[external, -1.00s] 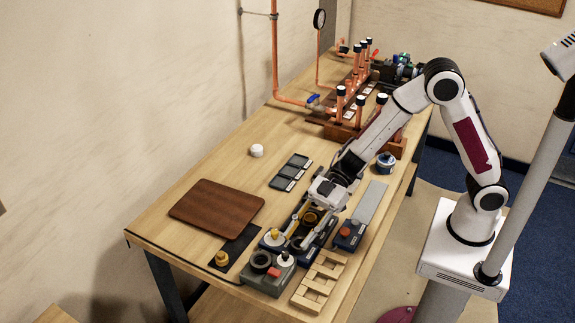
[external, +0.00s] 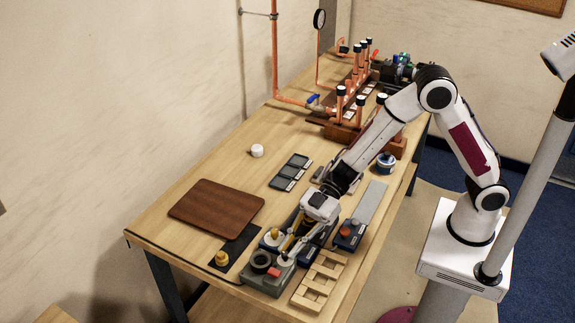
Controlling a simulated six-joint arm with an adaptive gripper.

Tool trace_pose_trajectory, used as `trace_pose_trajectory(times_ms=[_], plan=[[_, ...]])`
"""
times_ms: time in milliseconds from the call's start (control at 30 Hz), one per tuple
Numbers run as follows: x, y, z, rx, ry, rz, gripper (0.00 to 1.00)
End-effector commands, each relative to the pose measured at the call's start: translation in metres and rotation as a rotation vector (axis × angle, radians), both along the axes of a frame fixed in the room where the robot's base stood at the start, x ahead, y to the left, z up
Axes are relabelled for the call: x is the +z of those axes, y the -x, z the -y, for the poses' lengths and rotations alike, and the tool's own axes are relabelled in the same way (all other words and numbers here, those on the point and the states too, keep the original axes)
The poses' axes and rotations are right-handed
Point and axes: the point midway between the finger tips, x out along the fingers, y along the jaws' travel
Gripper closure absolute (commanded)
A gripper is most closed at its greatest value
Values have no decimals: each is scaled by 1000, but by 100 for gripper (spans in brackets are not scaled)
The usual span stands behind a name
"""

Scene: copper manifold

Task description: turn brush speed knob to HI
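A green-grey bench unit (external: 266,281) sits near the front of the table, with a black ring (external: 261,261), a red part (external: 273,272) and a pale knob area at its back right. Which control is the brush speed knob, and its HI mark, are too small to read. My gripper (external: 284,253) points down-left, its long fingers reaching the back right of this unit. The fingertips are close to the pale knob and cover it in part. I cannot tell whether they touch or grip it.
A dark unit with a yellow-white knob (external: 273,237) stands just behind. A blue box with a red button (external: 346,234) and a slatted wooden rack (external: 319,281) lie to the right. A brown board (external: 216,208) lies left. Copper pipework (external: 360,115) fills the table's far end.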

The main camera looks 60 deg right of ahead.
Motion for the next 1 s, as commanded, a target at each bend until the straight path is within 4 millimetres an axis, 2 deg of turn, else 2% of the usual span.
trace_pose_trajectory(times_ms=[467,1000], plan=[[0,2,0,-29,0,-2,100],[0,6,-1,-181,1,-2,100]])
